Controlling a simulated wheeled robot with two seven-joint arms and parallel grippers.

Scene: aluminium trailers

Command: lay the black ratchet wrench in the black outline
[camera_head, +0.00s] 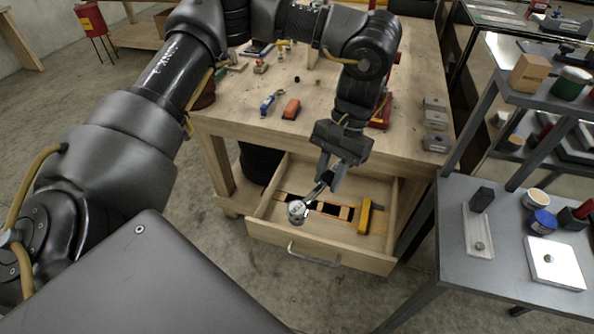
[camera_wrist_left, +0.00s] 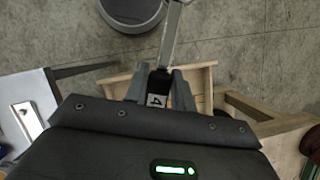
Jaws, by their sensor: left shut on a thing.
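My left gripper (camera_head: 332,178) is shut on the handle of the ratchet wrench (camera_head: 298,211) and holds it above the open drawer. The wrench has a shiny round metal head pointing down and to the left in the head view. In the left wrist view the black grip (camera_wrist_left: 158,84) is between the fingers and the metal shaft (camera_wrist_left: 170,38) runs upward. A dark outlined area (camera_head: 328,209) shows on the drawer (camera_head: 262,226) floor, partly hidden by the wrench and gripper. My right gripper is out of view.
A yellow tool (camera_head: 364,217) lies at the right in the drawer. A grey shelf unit (camera_head: 452,215) with jars stands close on the right.

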